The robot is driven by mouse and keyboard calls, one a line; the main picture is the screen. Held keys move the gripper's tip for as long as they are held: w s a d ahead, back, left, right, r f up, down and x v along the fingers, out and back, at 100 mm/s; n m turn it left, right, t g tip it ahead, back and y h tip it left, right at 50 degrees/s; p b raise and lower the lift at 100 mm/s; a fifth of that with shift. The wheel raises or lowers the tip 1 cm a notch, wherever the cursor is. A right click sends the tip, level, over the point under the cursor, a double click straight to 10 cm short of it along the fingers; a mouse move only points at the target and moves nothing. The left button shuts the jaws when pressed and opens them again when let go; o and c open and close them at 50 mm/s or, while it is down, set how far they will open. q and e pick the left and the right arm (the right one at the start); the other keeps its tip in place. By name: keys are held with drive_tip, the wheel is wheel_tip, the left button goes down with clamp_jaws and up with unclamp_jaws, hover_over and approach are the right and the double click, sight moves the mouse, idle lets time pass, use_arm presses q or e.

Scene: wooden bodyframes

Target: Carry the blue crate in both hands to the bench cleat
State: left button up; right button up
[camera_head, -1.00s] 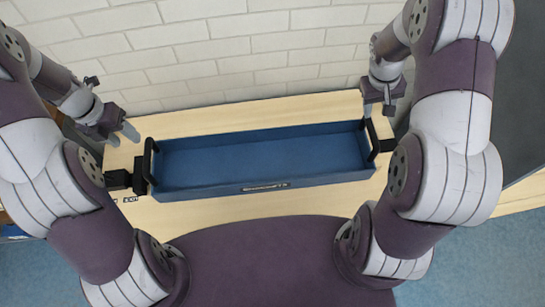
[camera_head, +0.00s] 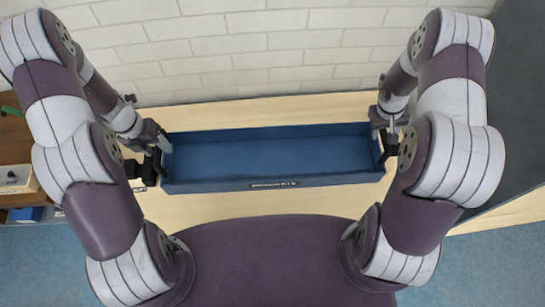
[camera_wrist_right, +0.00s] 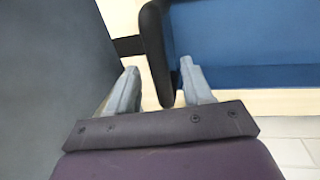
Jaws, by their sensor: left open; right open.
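The blue crate (camera_head: 270,184) is a long open box, empty, on the pale wooden bench (camera_head: 270,205). It has a black handle at each end. My left gripper (camera_head: 158,143) is open at the crate's left end, close to the left handle; its fingertips are partly hidden. My right gripper (camera_head: 387,130) is open at the right end. In the right wrist view the right handle (camera_wrist_right: 153,45) lies between the open fingers of that gripper (camera_wrist_right: 160,80). A black block (camera_head: 133,169) stands beside the crate's left end; I cannot tell if it is the bench cleat.
A white brick wall (camera_head: 250,50) rises behind the bench. A dark grey panel (camera_head: 515,110) stands at the right. A brown shelf unit (camera_head: 15,150) with a white box on it is at the far left. Bare bench shows in front of the crate.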

use_arm(q)
drive_tip(key=shift+d+f, duration=0.2)
drive_tip(key=shift+f, duration=0.8)
use_arm(e)
drive_tip(key=shift+d+f, duration=0.2)
drive_tip(key=shift+f, duration=0.8)
use_arm(q)
clamp_jaws()
use_arm(e)
clamp_jaws()
use_arm(q)
drive_tip(key=shift+r, duration=0.1)
use_arm(e)
drive_tip(key=shift+r, duration=0.1)
